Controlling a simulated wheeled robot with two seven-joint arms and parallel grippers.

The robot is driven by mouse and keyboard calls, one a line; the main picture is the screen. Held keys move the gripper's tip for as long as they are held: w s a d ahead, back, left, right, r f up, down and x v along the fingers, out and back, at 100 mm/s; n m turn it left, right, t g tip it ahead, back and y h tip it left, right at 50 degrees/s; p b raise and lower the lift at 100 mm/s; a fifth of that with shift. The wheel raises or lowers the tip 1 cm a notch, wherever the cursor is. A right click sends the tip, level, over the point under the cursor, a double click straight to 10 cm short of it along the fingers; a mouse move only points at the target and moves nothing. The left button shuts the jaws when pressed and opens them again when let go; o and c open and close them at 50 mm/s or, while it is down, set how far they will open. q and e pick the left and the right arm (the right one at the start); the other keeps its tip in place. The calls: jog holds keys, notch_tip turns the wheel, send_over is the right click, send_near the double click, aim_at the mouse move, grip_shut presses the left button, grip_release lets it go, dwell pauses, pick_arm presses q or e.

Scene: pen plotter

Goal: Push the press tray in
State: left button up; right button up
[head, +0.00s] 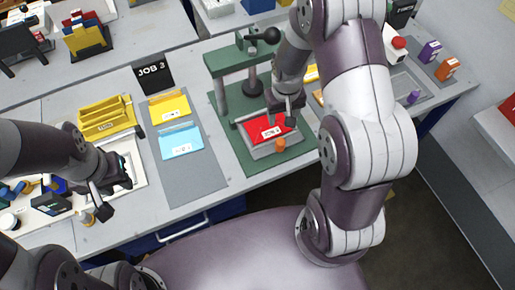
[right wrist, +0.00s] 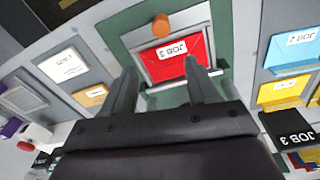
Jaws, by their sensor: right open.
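The green press (head: 222,83) stands in the middle of the table with its lever and black knob at the top. Its press tray (head: 259,153) holds a red folder (head: 256,131) with a white label, and an orange knob (head: 280,145) is at the tray's front. In the right wrist view the tray (right wrist: 146,72) lies beyond my fingers with the red folder (right wrist: 187,63) on it. My right gripper (head: 287,110) is open and empty, above the tray; its two fingers also show in the right wrist view (right wrist: 160,82). My left gripper (head: 113,190) is at the left; its finger gap is unclear.
Left of the press, a grey mat holds a yellow folder (head: 169,107) and a blue folder (head: 181,142) beside a black JOB 3 sign (head: 153,73). A yellow rack (head: 105,118) stands further left. A red button (head: 399,43) and purple and orange boxes are at the right.

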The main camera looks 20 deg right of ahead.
aim_at(280, 141)
jog(key=shift+g, duration=0.3)
jog(key=f, duration=0.8)
jog(key=f+p, duration=0.1)
jog(key=f, duration=0.4)
jog(key=shift+s, duration=0.4)
jog(key=shift+a, duration=0.1)
jog(key=shift+c, duration=0.2)
